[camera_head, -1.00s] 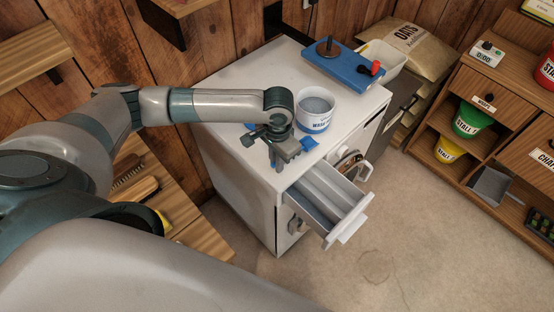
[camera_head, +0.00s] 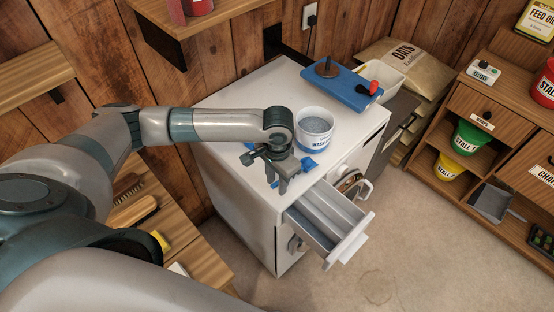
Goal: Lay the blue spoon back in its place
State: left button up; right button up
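My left gripper (camera_head: 283,188) points down over the front part of the white cabinet's top (camera_head: 232,130), just left of the open drawer. Bright blue shows on both sides of it. The larger piece, which looks like part of the blue spoon (camera_head: 308,163), is at its right. A smaller blue bit is at its left. The gripper hides what lies between, so I cannot tell whether its fingers are closed on the spoon. The drawer (camera_head: 352,243) of the cabinet is pulled out and has grey inner compartments. My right gripper is out of view.
A white tub with a blue label (camera_head: 314,140) stands close behind the gripper. A blue board with a red knob (camera_head: 341,85) lies at the back of the cabinet top. A wooden shelf unit (camera_head: 475,105) with buckets is at right. Bare floor lies in front.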

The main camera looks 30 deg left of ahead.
pick_arm(q)
notch_tip(320, 180, up, 17)
jog(key=b, duration=0.3)
jog(key=shift+d+f, duration=0.1)
dwell(0.4)
notch_tip(320, 180, up, 8)
jog(key=p, duration=0.9)
jog(key=shift+p, duration=0.35)
jog(key=shift+s+f, duration=0.1)
jog(key=shift+s, duration=0.05)
